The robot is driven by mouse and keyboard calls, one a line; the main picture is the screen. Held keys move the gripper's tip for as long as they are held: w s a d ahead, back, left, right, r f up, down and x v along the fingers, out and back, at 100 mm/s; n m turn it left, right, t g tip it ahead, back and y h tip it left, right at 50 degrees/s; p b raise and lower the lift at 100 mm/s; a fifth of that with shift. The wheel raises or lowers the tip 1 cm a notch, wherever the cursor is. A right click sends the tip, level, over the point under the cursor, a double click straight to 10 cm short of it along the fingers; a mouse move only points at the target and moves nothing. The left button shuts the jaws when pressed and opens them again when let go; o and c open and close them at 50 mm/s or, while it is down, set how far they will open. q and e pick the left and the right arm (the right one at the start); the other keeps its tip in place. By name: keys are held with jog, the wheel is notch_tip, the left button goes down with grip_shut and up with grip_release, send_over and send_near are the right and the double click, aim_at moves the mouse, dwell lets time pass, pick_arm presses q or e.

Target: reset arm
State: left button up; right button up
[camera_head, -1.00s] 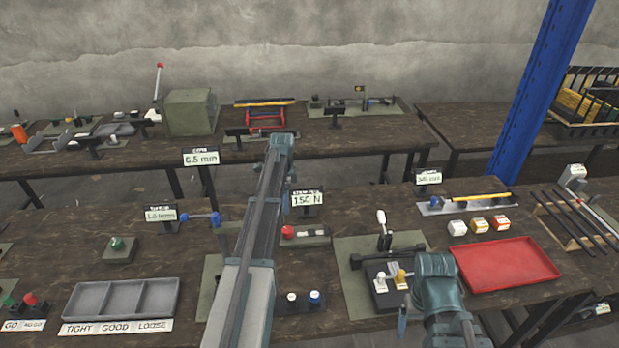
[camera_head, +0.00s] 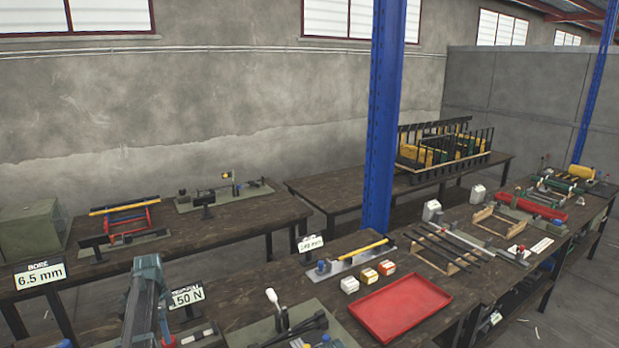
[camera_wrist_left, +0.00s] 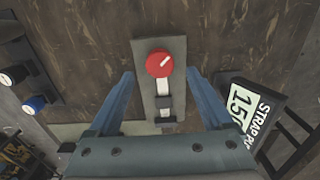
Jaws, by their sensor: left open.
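My left arm (camera_head: 145,300) stands at the lower left of the head view, in front of the 150 N sign (camera_head: 187,297). My left gripper (camera_wrist_left: 161,72) shows clearly in the wrist view, with its two blue fingers spread apart. Nothing is held between them. My right gripper is out of view.
A crate rack (camera_head: 440,150) stands on the far bench. The STRAP sign (camera_wrist_left: 262,112) is close to the right finger.

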pick_arm(q)
jog(key=shift+f+b, duration=1.55)
jog(key=shift+f, duration=0.45)
jog(key=shift+r, duration=0.1)
notch_tip(320, 180, up, 14)
jog(key=p, duration=1.4)
notch_tip(320, 180, down, 15)
jog(key=b, duration=1.4)
jog(key=shift+b, duration=0.3)
jog(key=n, duration=0.3)
jog(key=shift+r, duration=0.25)
jog(key=n, duration=0.5)
jog(key=shift+n, duration=0.3)
